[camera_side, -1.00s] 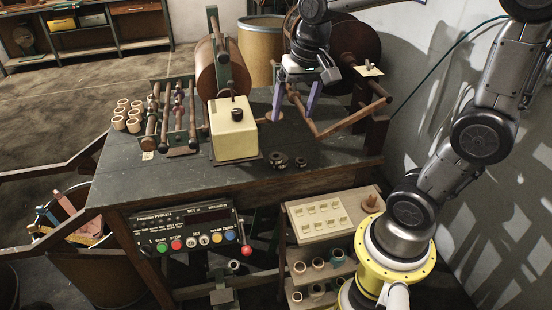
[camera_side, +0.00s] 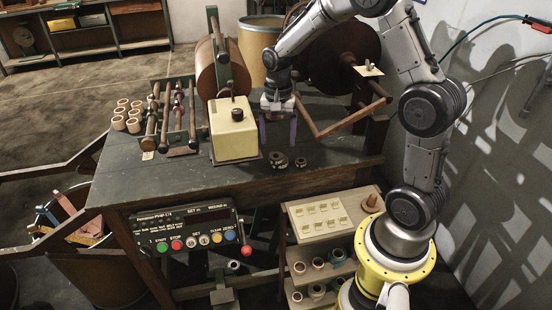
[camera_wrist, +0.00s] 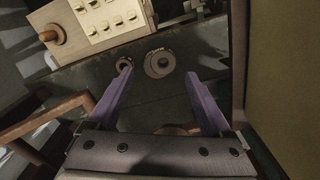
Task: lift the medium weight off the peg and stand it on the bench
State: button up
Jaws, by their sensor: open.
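Two dark round weights, a wider one (camera_side: 278,160) and a narrower one (camera_side: 300,163), lie on the bench (camera_side: 120,190) near its front edge. The wrist view shows the wider weight (camera_wrist: 158,63) and the narrower one (camera_wrist: 125,65) with a hole. Which is the medium weight, and whether a peg passes through either, I cannot tell. My gripper (camera_side: 278,144) points down, open and empty, just behind the weights in the side view. Its purple fingers (camera_wrist: 159,73) spread apart, tips near the weights in the picture. A brown round piece (camera_wrist: 175,130) shows between the fingers, partly hidden.
A cream box with a black knob (camera_side: 232,130) stands left of my gripper. A brown wooden bar frame (camera_side: 340,125) is to the right. A rack of rollers (camera_side: 175,120) and several pale rings (camera_side: 128,115) are farther left. The left front of the bench is clear.

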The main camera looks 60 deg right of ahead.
aim_at(276, 159)
jog(key=shift+w+f, duration=0.15)
jog(key=shift+f, duration=1.35)
jog(key=shift+w+f, duration=0.15)
jog(key=shift+f, duration=1.3)
jog(key=shift+c, duration=0.3)
jog(key=shift+r, duration=0.1)
grip_shut()
